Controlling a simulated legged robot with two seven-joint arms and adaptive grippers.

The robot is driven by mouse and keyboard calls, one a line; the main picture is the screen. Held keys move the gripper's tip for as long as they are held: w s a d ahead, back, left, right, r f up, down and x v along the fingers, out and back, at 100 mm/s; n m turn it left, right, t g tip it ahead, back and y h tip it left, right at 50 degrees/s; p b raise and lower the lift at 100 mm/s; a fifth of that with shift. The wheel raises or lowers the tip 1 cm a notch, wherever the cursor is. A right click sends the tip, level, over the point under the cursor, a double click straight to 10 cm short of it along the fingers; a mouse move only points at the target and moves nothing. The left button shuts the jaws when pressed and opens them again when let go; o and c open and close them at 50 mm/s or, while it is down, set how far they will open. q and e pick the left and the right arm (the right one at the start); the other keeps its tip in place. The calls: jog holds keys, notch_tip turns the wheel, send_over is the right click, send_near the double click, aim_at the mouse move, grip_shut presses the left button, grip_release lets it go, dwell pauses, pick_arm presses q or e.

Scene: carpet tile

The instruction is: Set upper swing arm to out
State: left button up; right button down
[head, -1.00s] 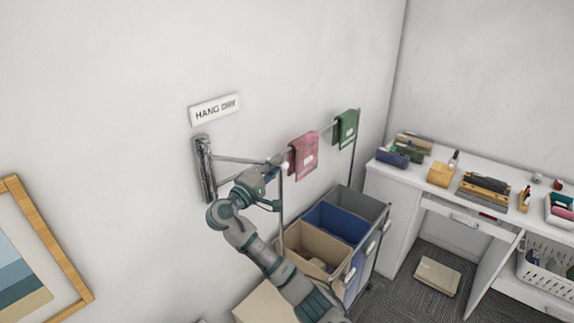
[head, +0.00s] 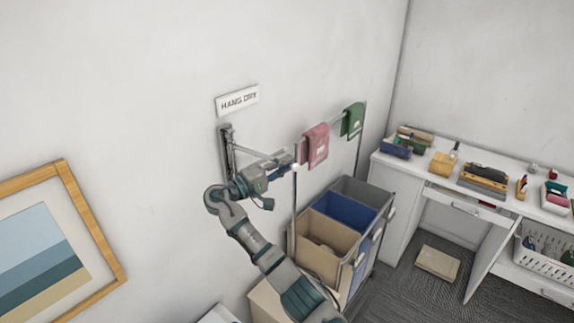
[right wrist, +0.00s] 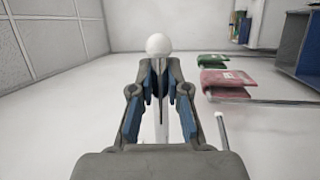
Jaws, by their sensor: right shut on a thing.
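A metal wall bracket (head: 226,150) is fixed to the wall below the "HANG DRY" sign. The upper swing arm (head: 250,152) reaches from it to the right and ends in a white ball tip, which also shows in the right wrist view (right wrist: 158,44). My right gripper (head: 284,162) is shut on this arm just behind the ball; in the right wrist view its fingers (right wrist: 158,78) close around it. A second rod with a pale tip (right wrist: 220,115) shows beside my gripper in the right wrist view. My gripper and arm hide part of the bracket's lower side. My left gripper is not in view.
A pink towel (head: 316,146) and a green towel (head: 353,121) hang on a rail right of my gripper, above a hamper (head: 325,262) with several bins. A framed picture (head: 96,222) is at left. A white desk (head: 400,184) stands at right.

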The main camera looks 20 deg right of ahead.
jog(key=c, duration=1.2)
grip_release()
jog(key=shift+w+a, duration=0.1)
jog(key=shift+a, duration=0.05)
jog(key=shift+c, duration=0.2)
jog(key=shift+o, duration=0.5)
jog(key=shift+w+a+f, duration=0.1)
jog(key=shift+w+a, duration=0.05)
jog(key=v, duration=1.2)
jog(key=shift+a, duration=0.25)
jog(key=shift+d+f, duration=0.1)
